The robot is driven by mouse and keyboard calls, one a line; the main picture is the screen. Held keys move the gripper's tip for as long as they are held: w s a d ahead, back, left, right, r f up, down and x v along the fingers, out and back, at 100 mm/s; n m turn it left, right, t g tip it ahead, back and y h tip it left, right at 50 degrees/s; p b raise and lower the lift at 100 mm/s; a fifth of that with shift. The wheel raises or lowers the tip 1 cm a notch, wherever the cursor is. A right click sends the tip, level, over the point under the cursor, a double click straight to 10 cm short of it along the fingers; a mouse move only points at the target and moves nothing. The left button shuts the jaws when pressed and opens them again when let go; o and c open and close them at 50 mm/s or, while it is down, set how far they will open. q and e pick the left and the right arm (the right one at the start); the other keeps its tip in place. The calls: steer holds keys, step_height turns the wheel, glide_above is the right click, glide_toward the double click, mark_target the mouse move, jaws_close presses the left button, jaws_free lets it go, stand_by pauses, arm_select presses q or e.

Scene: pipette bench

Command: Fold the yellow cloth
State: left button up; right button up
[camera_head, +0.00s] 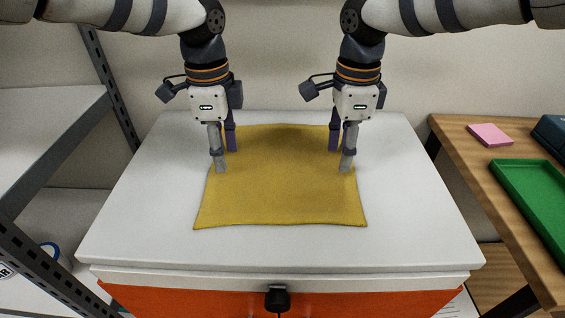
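The yellow cloth (280,195) lies spread out as a single wide sheet on the white tabletop, its edges slightly wavy. My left gripper (226,159) points down at the cloth's left edge, in its farther half. My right gripper (340,159) points down at the right edge, about level with the left one. Each gripper has a grey finger nearer the camera and a purple finger farther back, with a gap between them. Both look open, with no cloth visibly pinched. Whether the fingertips touch the cloth is not clear. The grippers hide parts of the cloth's far side edges.
The white tabletop (150,225) is clear around the cloth. At the right, a wooden table (470,150) holds a pink pad (489,135), a green tray (535,195) and a dark box (553,132). Grey shelving (45,125) stands at the left, and a wall rises behind.

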arm_select(q)
steer(key=shift+f, duration=0.65)
arm_select(e)
steer(key=shift+f, duration=0.65)
arm_select(q)
steer(key=shift+f, duration=0.55)
steer(key=shift+c, duration=0.2)
arm_select(e)
steer(key=shift+f, duration=0.5)
steer(key=shift+c, duration=0.2)
arm_select(q)
steer(key=shift+r, duration=0.15)
steer(key=shift+c, duration=1)
arm_select(e)
steer(key=shift+r, duration=0.15)
steer(key=shift+c, duration=1)
arm_select(q)
steer(key=shift+s, duration=0.1)
steer(key=shift+c, duration=1.1)
arm_select(e)
steer(key=shift+c, duration=1.1)
arm_select(q)
jaws_close()
arm_select(e)
jaws_close()
arm_select(q)
steer(key=shift+f, duration=0.2)
arm_select(e)
steer(key=shift+s+f, duration=0.1)
steer(key=shift+f, duration=0.1)
